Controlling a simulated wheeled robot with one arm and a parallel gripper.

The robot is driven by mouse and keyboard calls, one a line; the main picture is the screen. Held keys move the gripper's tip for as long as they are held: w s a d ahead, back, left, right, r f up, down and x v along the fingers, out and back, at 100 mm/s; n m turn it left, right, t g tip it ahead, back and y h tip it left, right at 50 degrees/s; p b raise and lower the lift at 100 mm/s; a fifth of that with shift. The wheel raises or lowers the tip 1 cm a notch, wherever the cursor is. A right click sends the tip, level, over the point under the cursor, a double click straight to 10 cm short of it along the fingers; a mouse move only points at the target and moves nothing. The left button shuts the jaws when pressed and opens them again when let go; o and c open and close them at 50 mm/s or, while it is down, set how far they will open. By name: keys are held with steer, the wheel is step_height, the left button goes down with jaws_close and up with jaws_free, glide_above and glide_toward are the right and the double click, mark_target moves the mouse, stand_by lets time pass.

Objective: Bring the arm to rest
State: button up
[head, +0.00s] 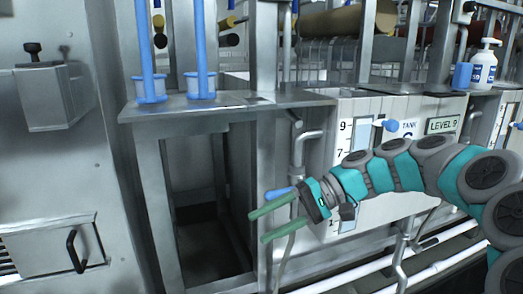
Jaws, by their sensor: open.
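My gripper (268,220) is in the lower middle of the head view. Its two green fingers point left and are spread apart, with nothing between them. My teal and grey arm (405,170) reaches in from the right edge, arched across the front of the tank (345,108). The gripper is in front of metal pipes and beside the metal stand. Whether it touches any of them I cannot tell.
A metal stand (240,103) holds two blue posts (202,50) on its top. A blue-handled lever shows behind the fingers (278,192). A white bottle (482,66) and a blue cup (462,76) stand at the upper right. A grey cabinet (60,165) fills the left.

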steer(key=s+f+n+h, duration=0.1)
steer(key=s+f+h, duration=0.6)
steer(key=s, duration=0.7)
steer(key=s+d+f+m+t+h, duration=0.1)
steer(key=s+d+f+h, duration=0.5)
steer(key=s+d+f, duration=0.4)
steer(key=s+d, duration=0.2)
steer(key=d, duration=0.1)
steer(key=shift+s+f, duration=0.35)
steer(key=shift+f, duration=0.05)
steer(key=shift+a, duration=0.1)
